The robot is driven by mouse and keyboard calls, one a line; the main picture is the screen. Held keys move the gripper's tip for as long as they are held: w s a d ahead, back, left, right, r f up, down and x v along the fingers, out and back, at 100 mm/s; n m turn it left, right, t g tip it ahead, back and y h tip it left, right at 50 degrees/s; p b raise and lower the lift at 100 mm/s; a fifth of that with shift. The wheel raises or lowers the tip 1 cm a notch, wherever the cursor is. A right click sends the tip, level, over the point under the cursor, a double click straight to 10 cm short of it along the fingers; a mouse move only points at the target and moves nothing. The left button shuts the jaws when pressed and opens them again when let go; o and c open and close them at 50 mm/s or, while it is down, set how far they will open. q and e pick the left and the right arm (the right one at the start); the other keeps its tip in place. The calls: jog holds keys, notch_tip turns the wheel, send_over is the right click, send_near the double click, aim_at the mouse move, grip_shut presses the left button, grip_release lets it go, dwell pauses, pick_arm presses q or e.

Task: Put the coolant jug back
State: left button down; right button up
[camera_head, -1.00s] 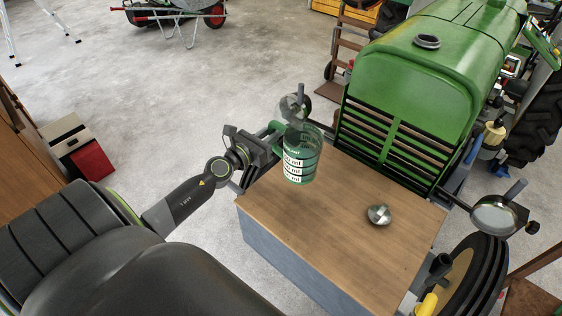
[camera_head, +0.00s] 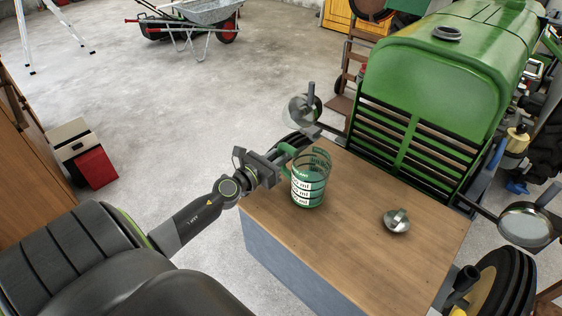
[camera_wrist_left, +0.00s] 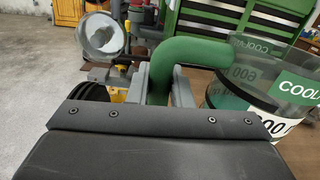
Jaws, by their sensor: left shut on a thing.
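The coolant jug (camera_head: 310,180) is a clear measuring jug with green print, white labels and a green handle. It is upright at the left part of the wooden bench top (camera_head: 365,222); I cannot tell whether its base touches the wood. My left gripper (camera_head: 284,157) is shut on its handle from the left. In the left wrist view the green handle (camera_wrist_left: 165,62) runs between the fingers, with the jug body (camera_wrist_left: 262,88) to the right. A metal cap (camera_head: 397,221) lies on the bench top, right of the jug. My right gripper is not in view.
The green tractor (camera_head: 430,85) stands behind the bench, with a round lamp (camera_head: 305,108) behind the jug and another lamp (camera_head: 525,225) at the right. A red and white box (camera_head: 85,155) sits on the floor at left. The front of the bench top is clear.

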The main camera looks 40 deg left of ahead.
pick_arm(q)
jog(key=shift+f, duration=0.1)
jog(key=shift+f, duration=0.15)
jog(key=c, duration=1.4)
grip_release()
jog(key=shift+o, duration=0.5)
